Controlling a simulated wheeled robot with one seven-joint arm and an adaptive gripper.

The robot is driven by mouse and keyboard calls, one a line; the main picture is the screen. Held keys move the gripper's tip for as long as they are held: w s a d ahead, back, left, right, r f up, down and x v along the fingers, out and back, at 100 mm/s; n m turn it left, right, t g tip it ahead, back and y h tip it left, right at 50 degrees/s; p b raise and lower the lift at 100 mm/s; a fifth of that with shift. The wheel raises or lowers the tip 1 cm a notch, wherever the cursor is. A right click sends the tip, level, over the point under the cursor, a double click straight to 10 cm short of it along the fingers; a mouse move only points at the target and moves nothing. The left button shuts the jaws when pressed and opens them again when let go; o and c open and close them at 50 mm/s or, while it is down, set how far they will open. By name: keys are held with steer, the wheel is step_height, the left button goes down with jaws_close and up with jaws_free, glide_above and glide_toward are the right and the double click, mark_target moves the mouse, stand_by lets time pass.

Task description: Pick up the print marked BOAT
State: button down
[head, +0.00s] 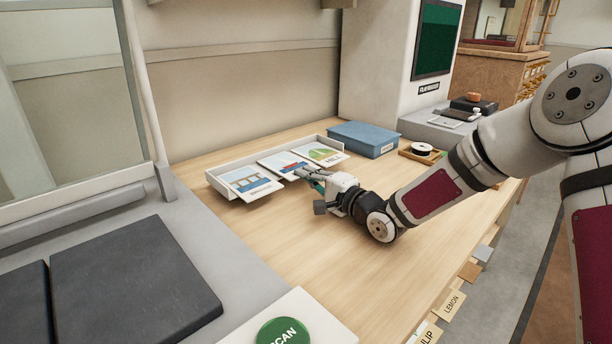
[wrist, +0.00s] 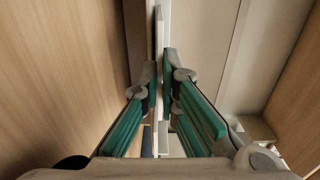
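Three prints lean in a row in a white tray (head: 212,182) in the head view. The left print (head: 250,182) has a blue picture, its word too small to read. The middle print (head: 278,162) shows red and blue; my gripper covers its lower right part, where a word could be. The right print (head: 325,153) is green and reads HILL. My gripper (head: 299,173) is at the middle print's near right edge. In the wrist view the fingertips (wrist: 160,72) are close together, with a thin pale edge (wrist: 158,32) between them, seemingly pinched. BOAT cannot be read on any print.
A blue box (head: 363,138) and a small wooden tray with a reel (head: 422,153) stand right of the prints. The wooden tabletop (head: 300,235) is clear in front. A green SCAN button (head: 283,334) is at the near edge.

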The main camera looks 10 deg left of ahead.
step_height(320, 180, up, 2)
steer(key=shift+r+p, duration=0.2)
steer(key=shift+p, duration=0.55)
steer(key=shift+f, duration=0.1)
steer(key=s+d+r+p, duration=0.5)
steer(key=s+d+p, duration=0.3)
steer(key=d, duration=0.3)
steer(key=shift+s+p, duration=0.3)
steer(key=shift+s, duration=0.15)
